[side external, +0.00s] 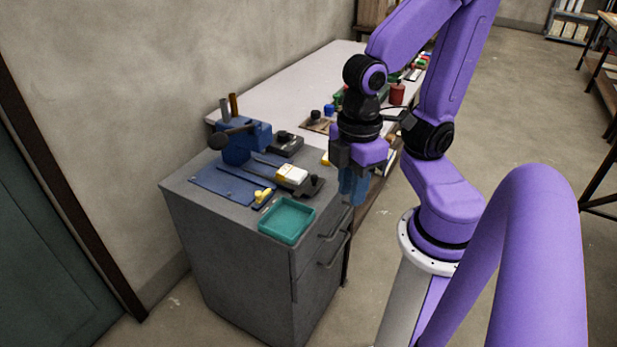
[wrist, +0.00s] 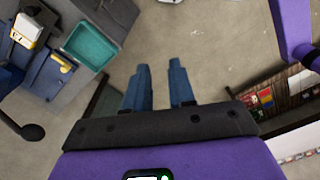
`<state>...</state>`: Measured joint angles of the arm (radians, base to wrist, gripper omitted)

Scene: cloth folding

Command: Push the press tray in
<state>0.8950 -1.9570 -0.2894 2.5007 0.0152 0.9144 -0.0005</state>
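A blue press (side external: 245,142) with a black ball-ended lever (side external: 218,141) stands on the grey cabinet top. In front of it a dark tray (side external: 314,187) bearing a white and yellow block (side external: 292,174) sticks out toward the cabinet's edge; I take it as the press tray. The block also shows at the upper left of the wrist view (wrist: 29,28). My gripper (side external: 354,190) hangs just beyond the cabinet's edge, right of the tray and apart from it. In the wrist view its two blue fingers (wrist: 161,78) are spread with only floor between them.
A teal bin (side external: 287,221) sits at the cabinet's front corner, with a small yellow-handled item (side external: 263,196) beside it. A blue plate (side external: 222,186) lies left of the tray. A long white table (side external: 300,90) with several small objects stands behind.

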